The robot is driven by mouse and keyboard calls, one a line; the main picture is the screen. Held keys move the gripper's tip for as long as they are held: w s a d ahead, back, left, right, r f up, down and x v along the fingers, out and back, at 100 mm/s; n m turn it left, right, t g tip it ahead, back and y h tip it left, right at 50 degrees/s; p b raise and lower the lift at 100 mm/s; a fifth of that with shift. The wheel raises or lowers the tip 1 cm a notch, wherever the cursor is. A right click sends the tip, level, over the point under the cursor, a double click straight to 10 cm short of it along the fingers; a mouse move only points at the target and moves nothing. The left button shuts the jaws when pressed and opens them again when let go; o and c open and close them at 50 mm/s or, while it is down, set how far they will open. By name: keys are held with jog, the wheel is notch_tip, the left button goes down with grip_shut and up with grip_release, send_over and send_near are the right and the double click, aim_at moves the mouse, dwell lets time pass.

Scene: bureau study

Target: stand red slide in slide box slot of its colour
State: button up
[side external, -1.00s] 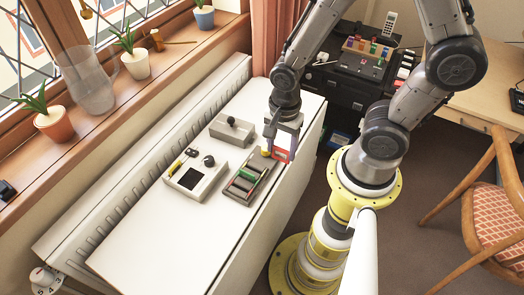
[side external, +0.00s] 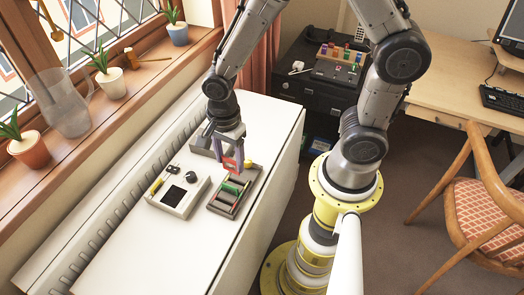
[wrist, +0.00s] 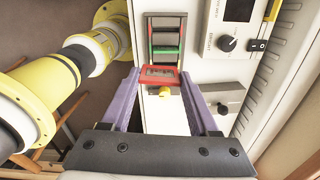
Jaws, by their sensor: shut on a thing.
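My gripper (side external: 232,150) is shut on the red slide (side external: 230,164) and holds it above the far end of the slide box. In the wrist view the red slide (wrist: 160,77) sits between the purple fingertips, with a pale label face showing. The dark grey slide box (side external: 218,208) lies on the white top and has several cross slots. A green strip (side external: 231,188) shows across it. In the wrist view the slide box (wrist: 150,32) is just beyond the red slide, with green and red edges visible inside. The slide appears clear of the box.
A white device (side external: 165,200) with a dark screen and knob stands left of the box. A grey unit (wrist: 228,92) with a knob is near my gripper. A yellow knob (side external: 248,163) is at the box's far end. The near white top is clear.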

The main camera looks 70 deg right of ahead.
send_near(223, 195)
jog(key=s+a, duration=0.1)
jog(key=shift+s+a+f+n, duration=0.15)
jog(key=shift+f+n, duration=0.1)
jog(key=shift+f, duration=0.7)
jog(key=shift+a+f+n, duration=0.15)
jog(key=shift+f+n, duration=0.1)
jog(key=shift+f, duration=0.65)
jog(key=shift+f, duration=1.6)
jog(key=o, duration=1.3)
jog(key=shift+o, duration=0.2)
jog(key=shift+r, duration=0.1)
notch_tip(223, 195, up, 7)
